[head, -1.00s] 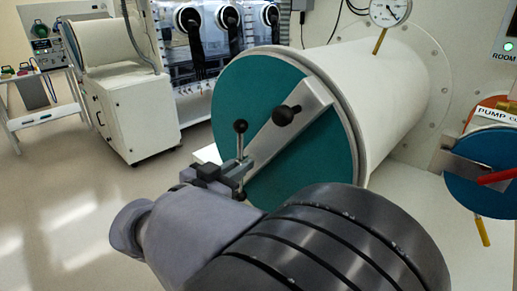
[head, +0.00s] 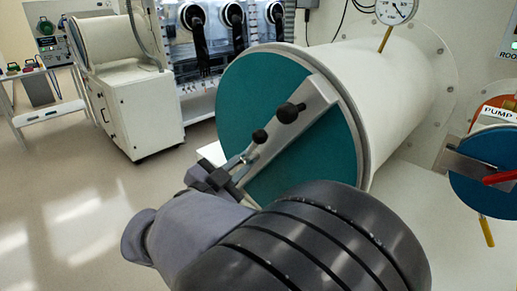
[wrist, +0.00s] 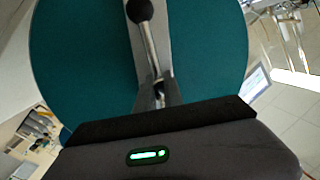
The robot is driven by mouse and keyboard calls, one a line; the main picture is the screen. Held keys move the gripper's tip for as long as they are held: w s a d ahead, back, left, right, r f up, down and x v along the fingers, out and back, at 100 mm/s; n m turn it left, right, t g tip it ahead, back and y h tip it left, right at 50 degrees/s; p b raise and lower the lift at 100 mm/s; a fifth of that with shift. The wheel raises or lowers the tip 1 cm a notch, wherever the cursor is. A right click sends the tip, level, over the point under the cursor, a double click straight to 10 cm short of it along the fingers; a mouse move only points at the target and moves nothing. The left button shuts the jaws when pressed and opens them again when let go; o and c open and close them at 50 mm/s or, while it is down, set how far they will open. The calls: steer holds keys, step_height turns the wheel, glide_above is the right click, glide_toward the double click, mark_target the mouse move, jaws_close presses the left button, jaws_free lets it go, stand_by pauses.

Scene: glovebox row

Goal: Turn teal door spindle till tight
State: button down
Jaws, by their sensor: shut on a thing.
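The teal door (head: 320,150) closes the near end of a large white cylinder, and it fills much of the wrist view (wrist: 85,60). A grey bar (head: 270,140) crosses the door slantwise and carries a black knob (head: 288,113). The spindle's metal handle rod (head: 245,155) stands at the bar's lower left end, with a black ball at its upper tip. The rod and ball also show in the wrist view (wrist: 148,45). My gripper (head: 218,180) is shut on the spindle, tilted, at the door's lower left. The fingers hide the grasped part.
The white cylinder (head: 405,95) runs back to the wall with a gauge (head: 396,10) on top. A smaller blue round door (head: 490,190) with a red handle is at the right. A white cabinet (head: 135,115) and a trolley (head: 45,115) stand left. The floor at left is clear.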

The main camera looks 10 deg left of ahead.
steer(key=c, duration=1.5)
jaws_free()
steer(key=p+v, duration=0.4)
steer(key=v, duration=1.3)
steer(key=shift+s+a, duration=0.1)
steer(key=shift+s, duration=0.05)
